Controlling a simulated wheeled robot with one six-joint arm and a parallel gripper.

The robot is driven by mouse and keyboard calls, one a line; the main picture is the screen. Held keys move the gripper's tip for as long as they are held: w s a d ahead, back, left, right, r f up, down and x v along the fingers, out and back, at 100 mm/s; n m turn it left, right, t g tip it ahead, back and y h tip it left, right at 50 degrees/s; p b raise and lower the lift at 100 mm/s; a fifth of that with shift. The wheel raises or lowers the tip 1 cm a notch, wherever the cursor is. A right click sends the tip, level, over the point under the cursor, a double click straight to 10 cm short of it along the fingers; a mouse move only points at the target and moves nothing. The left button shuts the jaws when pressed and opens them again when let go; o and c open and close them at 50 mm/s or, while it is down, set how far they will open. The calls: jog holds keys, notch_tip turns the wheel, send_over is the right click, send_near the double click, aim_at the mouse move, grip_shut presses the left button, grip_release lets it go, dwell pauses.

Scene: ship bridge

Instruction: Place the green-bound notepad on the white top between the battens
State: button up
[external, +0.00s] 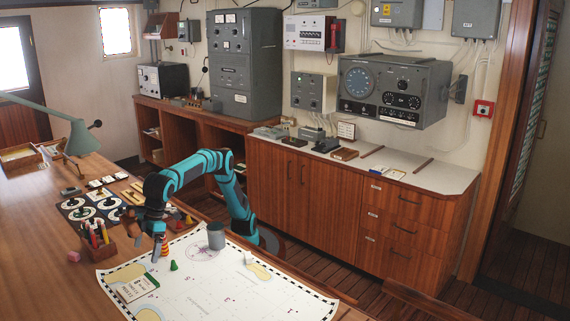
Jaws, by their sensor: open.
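The notepad (136,291) lies on the chart at the lower left of the external view. It has a pale printed face and a green strip along its upper right side. My gripper (157,250) hangs over the chart's left part, beyond the notepad and apart from it. It is open, and I see nothing held. The white top (447,179) is on the wooden cabinet at the right. Two dark battens, a left one (372,152) and a right one (423,165), lie on it with a gap between them.
A small white-and-yellow item (394,173) lies near the front edge, between the battens. A striped red-and-yellow piece (164,245), a green piece (174,266) and a grey cup (216,236) stand near my gripper. A pen holder (98,246) is to its left.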

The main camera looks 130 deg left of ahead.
jog(key=shift+r, duration=0.1)
